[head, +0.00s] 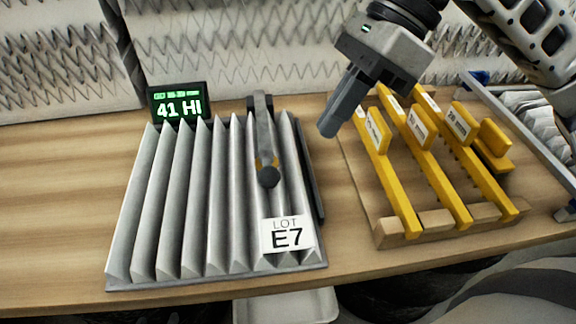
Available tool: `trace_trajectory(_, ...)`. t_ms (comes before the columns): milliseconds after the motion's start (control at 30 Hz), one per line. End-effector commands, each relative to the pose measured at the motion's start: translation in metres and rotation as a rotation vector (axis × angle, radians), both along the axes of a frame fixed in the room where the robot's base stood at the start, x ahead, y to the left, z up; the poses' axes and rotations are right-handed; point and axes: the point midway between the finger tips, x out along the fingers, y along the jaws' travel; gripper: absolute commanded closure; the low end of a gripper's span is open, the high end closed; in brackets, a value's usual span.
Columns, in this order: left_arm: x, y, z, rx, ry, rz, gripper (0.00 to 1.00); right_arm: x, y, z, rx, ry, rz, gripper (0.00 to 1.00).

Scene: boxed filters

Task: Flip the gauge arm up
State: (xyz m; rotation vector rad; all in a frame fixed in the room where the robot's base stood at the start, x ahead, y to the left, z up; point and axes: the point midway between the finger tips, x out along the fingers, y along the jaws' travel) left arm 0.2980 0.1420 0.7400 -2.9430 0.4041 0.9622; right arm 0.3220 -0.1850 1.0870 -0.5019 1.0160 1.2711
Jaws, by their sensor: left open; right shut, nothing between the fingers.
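The gauge arm (265,135) is a dark grey bar. It reaches from a bracket (260,100) at the back edge of the filter toward me and lies low over the pleats. A round dark knob (268,177) is at its near end, with a bit of orange just behind it. The pleated grey filter (185,200) carries a white "LOT E7" label (287,235). A small display (178,103) behind it reads "41 HI" in green. My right gripper (329,129) comes in from the upper right, shut and empty, right of the gauge arm and apart from it. My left gripper is out of view.
Yellow gauges with white labels stand in a wooden rack (435,222) at right, close to my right gripper. A tray with more pleated filters (535,115) is at far right. The wooden table (60,190) is clear on the left. Pleated filters line the back.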

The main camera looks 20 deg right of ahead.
Motion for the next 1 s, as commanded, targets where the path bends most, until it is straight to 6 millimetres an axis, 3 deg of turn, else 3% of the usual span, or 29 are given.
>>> trace_trajectory(233, 0.000, 0.000, 0.001, 0.001, 0.000, -0.001, 0.54, -0.001, 0.008, -0.012, 0.002, 0.006, 0.003, 1.00)
trace_trajectory(700, 0.002, 0.001, 0.003, 0.010, 0.000, -0.001, 0.54, -0.004, 0.050, -0.076, 0.005, 0.006, 0.003, 1.00)
trace_trajectory(1000, 0.002, 0.002, 0.003, 0.012, -0.001, -0.001, 0.54, -0.004, 0.056, -0.084, 0.005, 0.002, 0.000, 1.00)
